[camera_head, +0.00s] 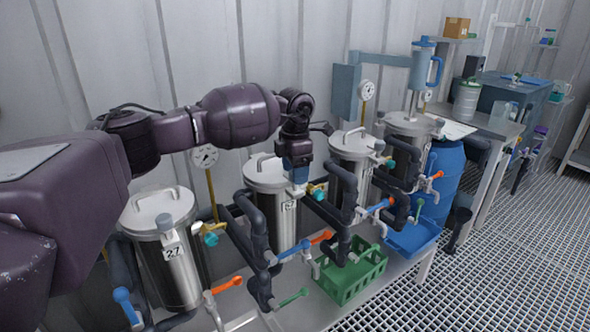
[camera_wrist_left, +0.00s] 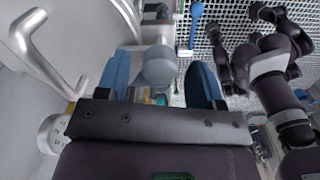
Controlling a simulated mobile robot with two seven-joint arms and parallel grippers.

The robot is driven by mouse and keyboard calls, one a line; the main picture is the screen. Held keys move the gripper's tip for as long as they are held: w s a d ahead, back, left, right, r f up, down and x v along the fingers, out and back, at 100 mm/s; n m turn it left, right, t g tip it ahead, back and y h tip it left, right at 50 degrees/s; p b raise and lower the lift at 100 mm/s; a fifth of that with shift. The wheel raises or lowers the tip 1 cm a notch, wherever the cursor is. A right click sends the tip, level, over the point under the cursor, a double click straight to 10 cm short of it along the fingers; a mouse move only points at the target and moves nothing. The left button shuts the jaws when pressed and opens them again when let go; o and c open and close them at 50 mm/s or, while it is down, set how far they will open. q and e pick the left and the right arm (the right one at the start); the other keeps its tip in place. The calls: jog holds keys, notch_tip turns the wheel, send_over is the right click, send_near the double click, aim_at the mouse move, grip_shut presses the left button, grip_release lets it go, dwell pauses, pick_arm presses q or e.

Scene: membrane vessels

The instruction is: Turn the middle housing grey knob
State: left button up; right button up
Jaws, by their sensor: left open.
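The steel housing under my left arm (camera_head: 270,210) has a round lid with a bar handle and a number tag. My left gripper (camera_head: 298,178) points down at the right edge of its lid and hides this housing's knob in the head view. In the left wrist view a round grey knob (camera_wrist_left: 160,70) lies between the two blue fingers (camera_wrist_left: 160,90), which are open. Gaps seem to show on both sides; contact is not clear. The lid handle (camera_wrist_left: 45,60) is at the left of that view.
Other steel housings stand left (camera_head: 172,270) and right (camera_head: 352,148), with dark pipes and coloured valve levers. Pressure gauges (camera_head: 204,156) rise behind. A green crate (camera_head: 350,280) is on the bench in front. Grated floor (camera_head: 480,260) is open at the right.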

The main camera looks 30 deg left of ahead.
pick_arm(q)
notch_tip(320, 180, up, 9)
jog(key=shift+r+p, duration=0.2)
jog(key=shift+p, duration=0.3)
jog(key=shift+r, duration=0.7)
